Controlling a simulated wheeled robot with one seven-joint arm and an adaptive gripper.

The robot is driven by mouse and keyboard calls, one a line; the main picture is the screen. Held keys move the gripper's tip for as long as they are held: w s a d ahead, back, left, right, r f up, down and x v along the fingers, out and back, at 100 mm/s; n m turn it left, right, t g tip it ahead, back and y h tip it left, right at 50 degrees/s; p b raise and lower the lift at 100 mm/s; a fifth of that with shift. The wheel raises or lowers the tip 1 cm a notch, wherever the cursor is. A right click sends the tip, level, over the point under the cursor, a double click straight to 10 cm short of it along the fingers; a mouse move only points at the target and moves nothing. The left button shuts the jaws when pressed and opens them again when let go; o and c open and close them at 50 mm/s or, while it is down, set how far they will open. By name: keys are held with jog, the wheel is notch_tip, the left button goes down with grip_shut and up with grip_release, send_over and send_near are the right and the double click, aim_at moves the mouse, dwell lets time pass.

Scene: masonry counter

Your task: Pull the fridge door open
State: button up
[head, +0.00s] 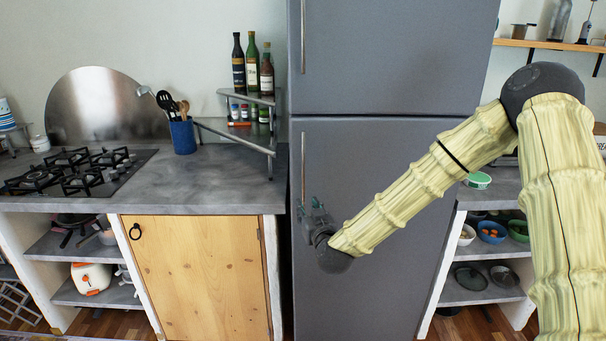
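The grey fridge stands in the middle of the head view, with an upper door (400,55) and a taller lower door (385,165). Both doors look shut, with a thin dark seam between them. The lower door's slim vertical handle (303,165) runs along its left edge; the upper door has a similar handle (303,35). My gripper (308,208) is at the lower part of the lower handle, close against the door's left edge. Its fingers are small and partly hidden by the wrist, so I cannot tell whether they are around the handle or beside it.
A stone counter (225,180) with a gas hob (75,172), a blue utensil holder (183,137) and a corner rack of bottles (240,130) adjoins the fridge's left side. A wooden cabinet door (200,275) is below. Open shelves (490,290) with bowls stand right.

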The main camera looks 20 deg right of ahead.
jog(key=t+h, duration=0.1)
send_near(304, 176)
jog(key=w+p, duration=0.1)
jog(key=w, duration=0.2)
jog(key=w+p, duration=0.1)
jog(key=w, duration=0.3)
jog(key=w+d+p, duration=0.1)
jog(key=w, duration=0.2)
jog(key=shift+w, duration=0.4)
jog(key=shift+c, duration=0.3)
grip_shut()
